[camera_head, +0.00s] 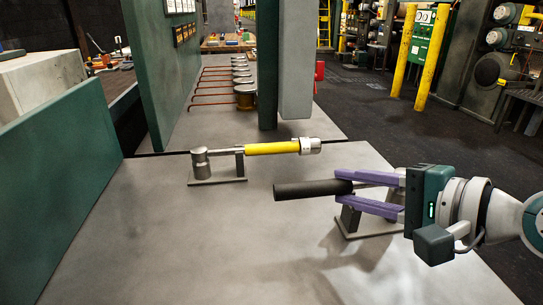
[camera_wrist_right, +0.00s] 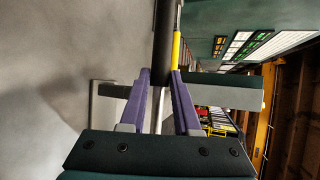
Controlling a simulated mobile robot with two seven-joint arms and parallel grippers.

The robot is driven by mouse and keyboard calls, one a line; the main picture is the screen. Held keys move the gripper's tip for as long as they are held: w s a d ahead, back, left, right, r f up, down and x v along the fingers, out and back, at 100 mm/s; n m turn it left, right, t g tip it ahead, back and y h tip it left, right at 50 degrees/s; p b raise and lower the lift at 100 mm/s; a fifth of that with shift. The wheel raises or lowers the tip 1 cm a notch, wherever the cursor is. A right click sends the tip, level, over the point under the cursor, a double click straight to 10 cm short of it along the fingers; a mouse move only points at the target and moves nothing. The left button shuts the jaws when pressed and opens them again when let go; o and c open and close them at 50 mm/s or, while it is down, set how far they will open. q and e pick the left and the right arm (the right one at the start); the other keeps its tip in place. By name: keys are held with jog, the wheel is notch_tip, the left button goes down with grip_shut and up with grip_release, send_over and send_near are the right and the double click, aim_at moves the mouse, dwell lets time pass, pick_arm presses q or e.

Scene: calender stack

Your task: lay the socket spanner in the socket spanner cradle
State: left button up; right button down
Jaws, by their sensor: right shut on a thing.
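My right gripper (camera_head: 346,187) is shut on a black-handled tool, which I take for the socket spanner (camera_head: 305,190). The black handle sticks out to the left, about level; its other end is hidden by the fingers. In the right wrist view the handle (camera_wrist_right: 163,40) runs up from between the purple fingers (camera_wrist_right: 160,78). A grey stand (camera_head: 350,217), apparently a cradle, stands under and behind the fingers, partly hidden; I cannot tell whether the tool touches it. My left gripper is not in view.
A yellow-handled tool (camera_head: 270,148) with a metal head lies on another grey stand (camera_head: 218,181) farther back. A green post (camera_head: 267,80) and a grey post (camera_head: 296,60) rise behind. A green panel (camera_head: 60,180) borders the left. The front of the table (camera_head: 200,250) is clear.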

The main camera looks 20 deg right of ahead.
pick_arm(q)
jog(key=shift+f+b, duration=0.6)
pick_arm(e)
jog(key=shift+f, duration=0.6)
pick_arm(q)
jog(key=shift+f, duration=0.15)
pick_arm(e)
jog(key=shift+f, duration=0.25)
